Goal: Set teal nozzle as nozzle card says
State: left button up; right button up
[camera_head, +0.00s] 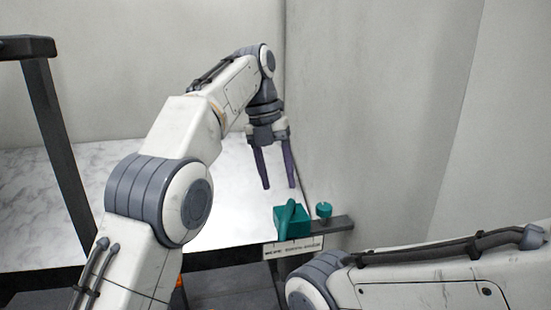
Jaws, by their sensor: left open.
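The teal nozzle (291,221) is a boxy teal block with a raised bar on top, near the middle of the head view. A small teal knob (324,210) stands just to its right. A pale card (292,248) with dark print is below the nozzle; its words are too small to read surely. My left gripper (279,187) is open and empty, its two dark fingers pointing down a little above the nozzle and apart from it. My right arm comes in at the lower right; its gripper is out of view.
A dark bracket (335,226) carries the teal parts beside the wall (380,120) on the right. A white marbled surface (50,200) lies behind to the left. A dark post (55,140) stands at the far left.

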pick_arm(q)
jog(key=shift+a+r+p, duration=0.25)
jog(key=shift+r+p, duration=0.2)
jog(key=shift+r, duration=0.7)
